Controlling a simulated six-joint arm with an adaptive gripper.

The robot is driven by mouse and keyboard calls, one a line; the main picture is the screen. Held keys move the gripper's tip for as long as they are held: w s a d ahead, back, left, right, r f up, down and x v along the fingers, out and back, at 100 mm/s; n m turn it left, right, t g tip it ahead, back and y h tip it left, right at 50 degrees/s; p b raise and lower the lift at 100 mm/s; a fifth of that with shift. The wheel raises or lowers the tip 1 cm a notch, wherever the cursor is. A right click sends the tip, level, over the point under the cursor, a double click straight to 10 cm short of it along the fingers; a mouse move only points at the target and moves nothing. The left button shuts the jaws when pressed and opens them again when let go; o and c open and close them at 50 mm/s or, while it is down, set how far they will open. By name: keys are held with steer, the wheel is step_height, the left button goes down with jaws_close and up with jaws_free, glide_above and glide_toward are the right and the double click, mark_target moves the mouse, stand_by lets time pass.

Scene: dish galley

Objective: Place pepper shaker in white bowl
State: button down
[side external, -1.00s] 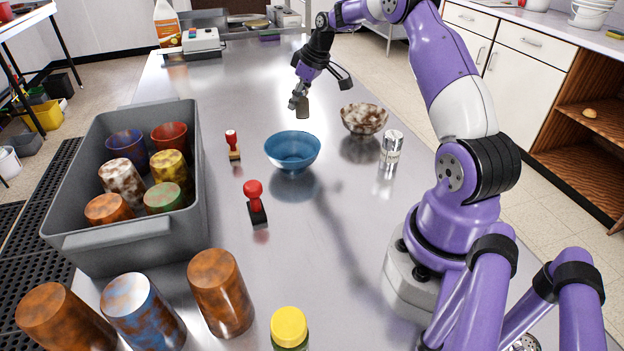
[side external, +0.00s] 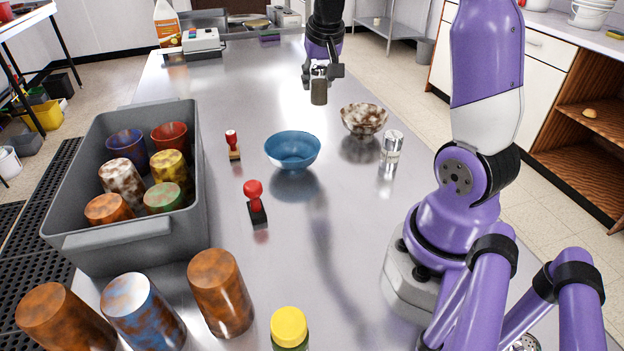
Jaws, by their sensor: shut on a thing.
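My gripper (side external: 319,72) is shut on a small grey-brown cylinder, which looks to be the pepper shaker (side external: 319,92). It holds it upright above the far middle of the steel counter, apart from everything below. A whitish bowl with brown mottling (side external: 363,119) stands on the counter in front and to the right of the gripper in the picture; it is the only bowl with white on it. The gripper is not over this bowl. The jaws hide the top of the held thing.
A blue bowl (side external: 292,151) stands left of the mottled bowl, and a silver-and-white shaker (side external: 393,146) to its right. Two red-knobbed stamps (side external: 254,200) stand near a grey bin (side external: 130,233) of cups. Several cups and a yellow-capped bottle (side external: 289,328) stand in front.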

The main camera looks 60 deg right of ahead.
steer(key=shift+m+h, duration=0.3)
steer(key=shift+m, duration=0.6)
steer(key=s+d+f, duration=0.2)
steer(key=d, duration=0.2)
steer(key=s+d+f, duration=0.2)
steer(key=d, duration=0.2)
steer(key=s+d+f, duration=0.2)
steer(key=d+f, duration=0.1)
steer(key=shift+s+d, duration=0.35)
steer(key=shift+d, duration=0.05)
steer(key=shift+f, duration=1.9)
steer(key=shift+f, duration=0.2)
steer(key=shift+c, duration=2.4)
jaws_free()
steer(key=shift+r, duration=0.1)
